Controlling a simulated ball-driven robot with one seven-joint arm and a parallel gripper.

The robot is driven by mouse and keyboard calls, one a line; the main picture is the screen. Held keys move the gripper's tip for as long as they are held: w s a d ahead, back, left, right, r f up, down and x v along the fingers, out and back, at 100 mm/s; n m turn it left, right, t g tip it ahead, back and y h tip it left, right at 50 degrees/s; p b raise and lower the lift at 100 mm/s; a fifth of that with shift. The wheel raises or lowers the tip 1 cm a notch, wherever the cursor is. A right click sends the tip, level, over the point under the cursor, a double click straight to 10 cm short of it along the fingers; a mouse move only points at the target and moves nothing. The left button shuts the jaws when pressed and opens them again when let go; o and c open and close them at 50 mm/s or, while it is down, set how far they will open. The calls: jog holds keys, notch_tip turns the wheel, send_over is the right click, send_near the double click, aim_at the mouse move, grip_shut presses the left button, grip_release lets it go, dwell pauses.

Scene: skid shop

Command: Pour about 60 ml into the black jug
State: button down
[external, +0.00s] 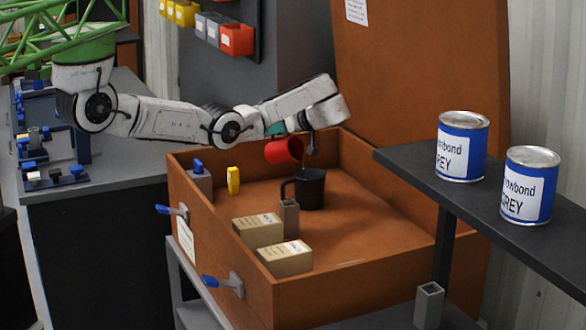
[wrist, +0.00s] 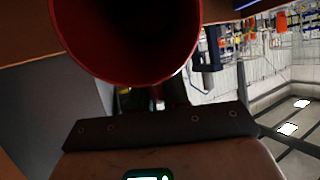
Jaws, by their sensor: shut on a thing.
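The black jug (external: 309,188) stands upright on the floor of an open brown crate, its handle to the left. A red cup (external: 284,151) is held in the air above and to the left of the jug, tilted with its mouth toward the right. My gripper (external: 310,148) is shut on the red cup; its fingers are mostly hidden. In the wrist view the red cup (wrist: 185,65) fills the upper middle, its mouth facing the camera and its inside dark. I cannot tell how much liquid is in the cup or jug.
The crate (external: 360,290) has a raised lid behind. Inside are cream boxes (external: 285,258), a grey post (external: 289,220), a yellow item (external: 233,180) and a blue-topped block (external: 199,180). Two blue-and-white cans (external: 462,147) stand on a dark shelf (external: 545,245) at right. The crate's right floor is clear.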

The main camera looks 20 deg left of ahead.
jog(key=shift+s+d+r+y+b, duration=0.15)
jog(key=shift+d+r+y+b, duration=0.4)
jog(key=shift+b, duration=0.7)
jog(key=shift+s+d+t+y+b, duration=0.25)
jog(key=shift+d+y+b, duration=0.25)
jog(key=shift+b, duration=0.8)
